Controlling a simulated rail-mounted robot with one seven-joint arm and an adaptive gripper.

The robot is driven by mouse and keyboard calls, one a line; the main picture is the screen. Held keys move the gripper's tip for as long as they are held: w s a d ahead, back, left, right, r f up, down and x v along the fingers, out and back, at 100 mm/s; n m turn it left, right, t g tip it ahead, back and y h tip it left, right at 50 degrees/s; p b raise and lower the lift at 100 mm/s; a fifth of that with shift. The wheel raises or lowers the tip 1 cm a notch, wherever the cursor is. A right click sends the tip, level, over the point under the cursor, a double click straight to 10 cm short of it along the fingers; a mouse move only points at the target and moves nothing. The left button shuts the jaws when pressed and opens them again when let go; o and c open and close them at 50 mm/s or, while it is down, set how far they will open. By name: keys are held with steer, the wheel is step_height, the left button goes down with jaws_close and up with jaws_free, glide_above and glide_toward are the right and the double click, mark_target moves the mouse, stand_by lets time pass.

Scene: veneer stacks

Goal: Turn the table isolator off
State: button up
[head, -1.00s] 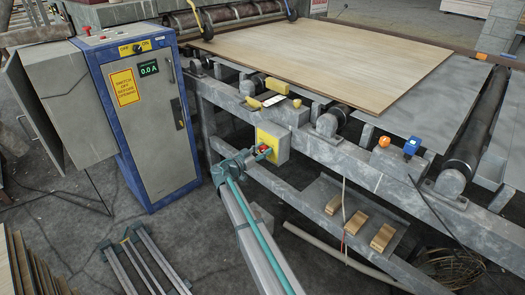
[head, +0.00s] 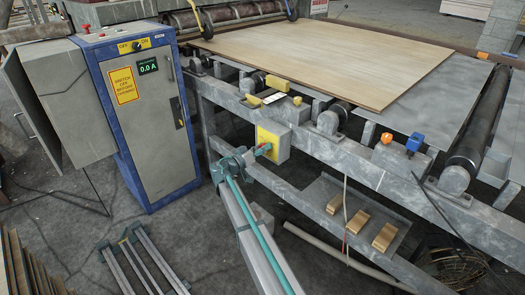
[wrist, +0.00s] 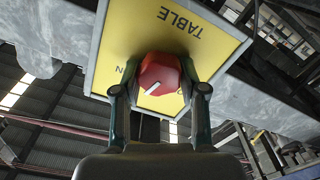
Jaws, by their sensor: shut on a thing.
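The table isolator is a yellow-faced grey box (head: 273,143) on the side rail of the roller table, with a red rotary knob (head: 264,149). In the wrist view its yellow plate (wrist: 205,55) reads TABLE, upside down. The red knob (wrist: 162,72) bears a white pointer line slanting across its front. A partly hidden letter, seemingly the end of ON, shows left of the knob. My gripper (head: 257,154) reaches the box from the front left. In the wrist view my gripper (wrist: 160,84) has one finger on each side of the knob, shut on it.
A blue-framed control cabinet (head: 160,110) with an OFF/ON switch and a 0.0 A display stands left. A veneer sheet (head: 320,55) lies on the rollers. Wood blocks (head: 357,222) rest on the lower shelf. A pale hose (head: 330,250) runs on the floor beside my arm.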

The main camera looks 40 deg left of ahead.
steer(key=n, duration=0.6)
steer(key=shift+a+n+p, duration=0.1)
steer(key=shift+n+p, duration=0.2)
steer(key=shift+p, duration=0.05)
steer(key=n+p, duration=0.1)
steer(key=n, duration=0.2)
steer(key=shift+f+n+p, duration=0.2)
steer(key=shift+n+p, duration=0.35)
steer(key=shift+n, duration=0.85)
steer(key=o, duration=1.2)
steer(key=shift+c, duration=0.2)
steer(key=s+a, duration=0.1)
steer(key=s, duration=1.1)
steer(key=shift+a, duration=0.1)
